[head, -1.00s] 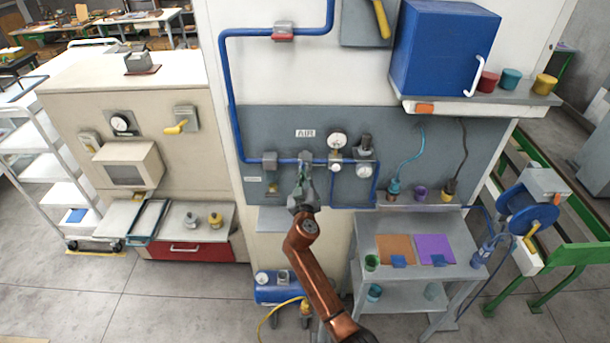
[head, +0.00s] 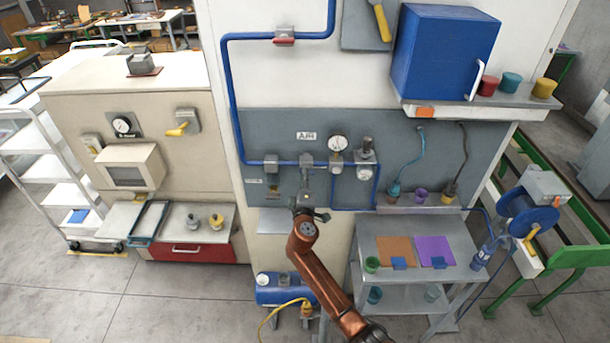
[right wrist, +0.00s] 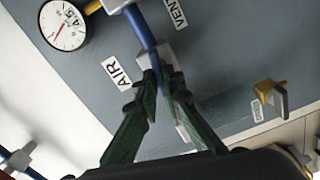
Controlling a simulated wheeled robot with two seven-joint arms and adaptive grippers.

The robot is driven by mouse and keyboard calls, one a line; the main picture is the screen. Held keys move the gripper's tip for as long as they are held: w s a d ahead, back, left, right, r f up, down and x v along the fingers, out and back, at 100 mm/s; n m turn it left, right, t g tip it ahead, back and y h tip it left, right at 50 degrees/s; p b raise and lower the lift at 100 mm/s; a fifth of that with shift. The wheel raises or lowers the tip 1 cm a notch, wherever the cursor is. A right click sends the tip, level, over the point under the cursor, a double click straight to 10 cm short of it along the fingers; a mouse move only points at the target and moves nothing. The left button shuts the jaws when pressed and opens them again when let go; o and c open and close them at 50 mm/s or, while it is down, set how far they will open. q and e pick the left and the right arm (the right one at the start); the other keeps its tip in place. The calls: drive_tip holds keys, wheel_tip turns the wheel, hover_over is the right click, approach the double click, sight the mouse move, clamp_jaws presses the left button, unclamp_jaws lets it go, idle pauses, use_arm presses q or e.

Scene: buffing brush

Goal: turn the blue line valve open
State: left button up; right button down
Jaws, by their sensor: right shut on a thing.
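The blue line (head: 285,163) runs level across the grey panel under the AIR label (head: 306,135). The blue line valve (head: 306,160) is a grey block on it, and it also shows in the right wrist view (right wrist: 155,57). My right gripper (head: 307,192) is just below the valve block, its arm coming up from below. In the right wrist view its green fingers (right wrist: 161,88) are closed together at the valve, shut on its handle. The fingers hide most of the handle, so its exact angle is unclear. My left gripper is not in view.
A pressure gauge (head: 337,143) and a regulator (head: 365,158) sit right of the valve. A small drain tap (right wrist: 272,98) is close by in the wrist view. A grey cart (head: 420,260) stands below right, and a blue tank (head: 285,290) on the floor.

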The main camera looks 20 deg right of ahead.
drive_tip(key=shift+f+n+p, duration=0.1)
drive_tip(key=shift+n+p, duration=0.2)
drive_tip(key=shift+n, duration=0.9)
drive_tip(key=c, duration=2.1)
unclamp_jaws()
drive_tip(key=v, duration=1.2)
